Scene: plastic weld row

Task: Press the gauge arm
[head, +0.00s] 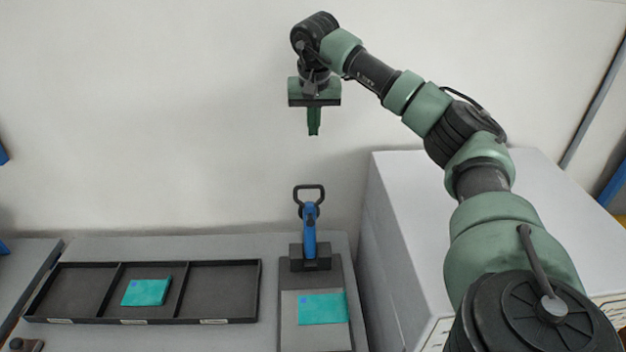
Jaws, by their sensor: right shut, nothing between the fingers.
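The gauge arm (309,230) is a blue upright lever with a black loop handle on top. It rises from a dark block at the back of the gauge's dark base plate (287,340). A flat teal piece (323,308) lies on the plate in front of the lever. My right gripper (314,132) is shut and empty, pointing down, high above the loop handle and apart from it. My left gripper is not in view.
A black tray (251,292) with three compartments stands left of the gauge; its middle compartment holds another teal piece (146,292). A large white cabinet (400,215) stands close on the right. A pale wall (150,120) is behind. A small dark object (25,345) lies at the lower left.

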